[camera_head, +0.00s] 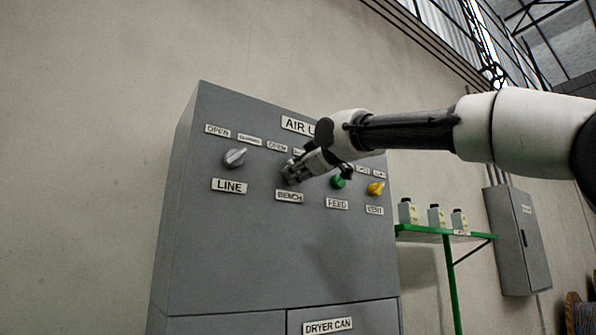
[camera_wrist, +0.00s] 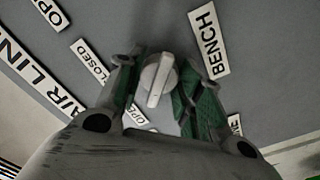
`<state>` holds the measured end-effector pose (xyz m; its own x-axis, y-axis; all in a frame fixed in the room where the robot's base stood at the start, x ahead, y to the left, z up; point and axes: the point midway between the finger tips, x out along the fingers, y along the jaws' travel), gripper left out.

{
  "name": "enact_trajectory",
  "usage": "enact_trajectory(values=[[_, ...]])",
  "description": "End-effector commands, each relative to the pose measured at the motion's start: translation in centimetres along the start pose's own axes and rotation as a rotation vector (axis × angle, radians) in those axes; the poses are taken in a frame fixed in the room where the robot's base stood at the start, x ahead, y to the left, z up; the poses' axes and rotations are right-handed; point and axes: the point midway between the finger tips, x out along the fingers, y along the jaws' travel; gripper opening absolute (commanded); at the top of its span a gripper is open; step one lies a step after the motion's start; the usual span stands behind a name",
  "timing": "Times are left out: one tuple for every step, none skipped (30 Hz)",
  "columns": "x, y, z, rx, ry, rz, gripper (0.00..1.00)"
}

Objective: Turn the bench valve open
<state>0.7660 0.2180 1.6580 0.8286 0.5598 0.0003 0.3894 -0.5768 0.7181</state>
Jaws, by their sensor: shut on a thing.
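The bar's lower end in that view points roughly toward a partly hidden OPEN plate (camera_wrist: 138,115). A CLOSED plate (camera_wrist: 90,60) is farther up and left.
On the grey cabinet (camera_head: 270,250), a grey LINE knob (camera_head: 235,157) is left of my gripper. A green FEED knob (camera_head: 338,182) and a yellow knob (camera_head: 376,188) are close on its right. A green shelf (camera_head: 425,236) with small bottles stands beyond the cabinet.

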Motion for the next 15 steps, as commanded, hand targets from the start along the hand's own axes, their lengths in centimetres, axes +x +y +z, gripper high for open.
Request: enact_trajectory(values=[[0.07,-0.14,0.15,-0.001,-0.004,-0.003,0.12],[0.07,-0.15,0.15,-0.001,-0.004,-0.003,0.12],[0.07,-0.15,0.15,-0.001,-0.004,-0.003,0.12],[0.07,-0.15,0.15,-0.001,-0.004,-0.003,0.12],[0.07,-0.15,0.15,-0.001,-0.004,-0.003,0.12],[0.07,-0.15,0.15,0.0,-0.004,-0.003,0.12],[0.07,-0.15,0.15,0.0,-0.004,-0.003,0.12],[0.07,-0.15,0.15,0.0,-0.004,-0.003,0.42],[0.07,-0.14,0.14,0.0,-0.004,-0.003,0.49],[0.07,-0.13,0.13,0.0,-0.003,-0.003,0.54],[0.06,-0.12,0.12,0.0,-0.003,-0.003,0.58],[0.06,-0.11,0.1,0.0,-0.003,-0.002,0.58],[0.05,-0.1,0.1,0.0,-0.002,-0.002,0.58],[0.05,-0.09,0.09,0.0,-0.002,-0.002,0.58],[0.04,-0.08,0.07,0.0,-0.002,-0.002,0.58]])
